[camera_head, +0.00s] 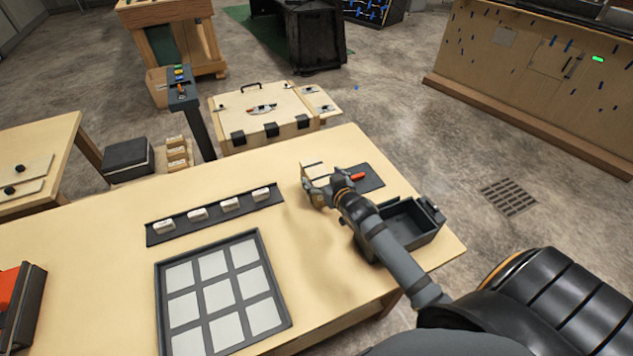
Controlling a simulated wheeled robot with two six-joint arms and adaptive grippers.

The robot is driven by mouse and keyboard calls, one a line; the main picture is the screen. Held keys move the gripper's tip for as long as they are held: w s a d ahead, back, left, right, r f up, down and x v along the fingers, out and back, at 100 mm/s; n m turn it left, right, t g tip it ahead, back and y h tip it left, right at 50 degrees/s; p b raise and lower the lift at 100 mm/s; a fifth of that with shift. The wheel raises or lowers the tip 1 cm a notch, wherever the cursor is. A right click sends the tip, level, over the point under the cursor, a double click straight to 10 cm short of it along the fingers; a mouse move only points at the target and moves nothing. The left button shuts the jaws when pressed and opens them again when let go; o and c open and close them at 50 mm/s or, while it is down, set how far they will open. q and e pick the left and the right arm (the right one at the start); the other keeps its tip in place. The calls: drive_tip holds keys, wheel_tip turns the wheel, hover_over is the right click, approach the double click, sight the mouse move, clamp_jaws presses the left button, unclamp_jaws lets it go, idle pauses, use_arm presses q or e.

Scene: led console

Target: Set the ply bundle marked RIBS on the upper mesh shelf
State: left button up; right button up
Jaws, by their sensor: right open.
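My right gripper (313,191) reaches over the table top from the lower right and is open. A small pale wooden piece (312,171) with a dark edge stands at its fingers, partly hidden by them. I cannot tell whether they touch, and no RIBS marking is readable on it. No mesh shelf is recognisable in this view. My left gripper is not in view.
A dark mat (369,178) with a red-handled item (351,177) lies beside the gripper. A dark open bin (417,235) sits under my right forearm. A rail with several white blocks (215,214) and a grid tray (260,242) occupy the table's middle (110,235).

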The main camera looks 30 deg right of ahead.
sight(318, 172)
drive_tip(key=p+x, duration=0.1)
drive_tip(key=x, duration=0.2)
drive_tip(key=shift+w+f, duration=0.15)
drive_tip(key=shift+w, duration=0.15)
drive_tip(key=shift+w+f, duration=0.35)
drive_tip(key=shift+w, duration=0.1)
drive_tip(key=shift+s+r, duration=0.15)
drive_tip(key=shift+s, duration=0.05)
drive_tip(key=c, duration=1.8)
drive_tip(key=shift+w, duration=0.1)
